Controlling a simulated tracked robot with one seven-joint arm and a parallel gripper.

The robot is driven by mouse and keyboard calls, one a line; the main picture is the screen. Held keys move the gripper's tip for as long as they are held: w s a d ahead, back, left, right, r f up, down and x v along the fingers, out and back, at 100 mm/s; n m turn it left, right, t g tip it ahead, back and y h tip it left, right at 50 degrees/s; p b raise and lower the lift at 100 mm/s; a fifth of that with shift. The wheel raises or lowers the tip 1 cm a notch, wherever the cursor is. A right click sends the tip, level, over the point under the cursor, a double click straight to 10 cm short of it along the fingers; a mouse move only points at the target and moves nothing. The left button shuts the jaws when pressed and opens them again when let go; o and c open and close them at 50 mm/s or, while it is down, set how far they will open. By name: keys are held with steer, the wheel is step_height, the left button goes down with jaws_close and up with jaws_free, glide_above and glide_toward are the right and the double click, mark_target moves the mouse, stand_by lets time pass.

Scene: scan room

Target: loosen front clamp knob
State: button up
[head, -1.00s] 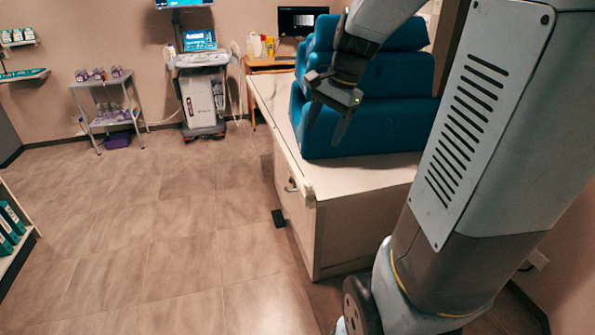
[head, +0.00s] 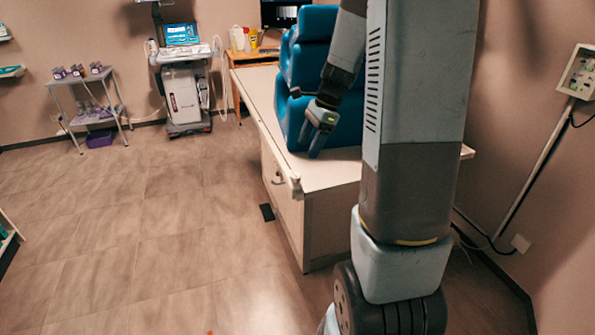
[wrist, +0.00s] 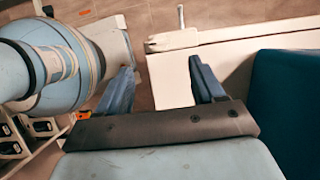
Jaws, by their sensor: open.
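A small pale clamp fitting (head: 296,187) sits at the near end of the rail along the left edge of the white couch (head: 335,172). In the wrist view the clamp (wrist: 172,40) shows beyond my fingers, with a short pale post sticking up from it. I cannot clearly make out which part is the knob. My gripper (head: 313,150) points down over the near part of the couch top, in front of the blue cushions. In the wrist view my gripper (wrist: 160,65) has its two blue-grey fingers spread, with nothing between them, apart from the clamp.
Blue cushions (head: 308,72) are stacked on the couch, close beside my gripper; their blue side fills the right of the wrist view. A wall socket panel (head: 580,72) is at right. An ultrasound cart (head: 184,95) and a small trolley (head: 88,100) stand behind. The left floor is clear.

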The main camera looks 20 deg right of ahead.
mark_target(295, 174)
steer(key=x, duration=0.9)
steer(key=shift+a+f, duration=0.1)
steer(key=shift+f, duration=0.2)
steer(key=c, duration=1.1)
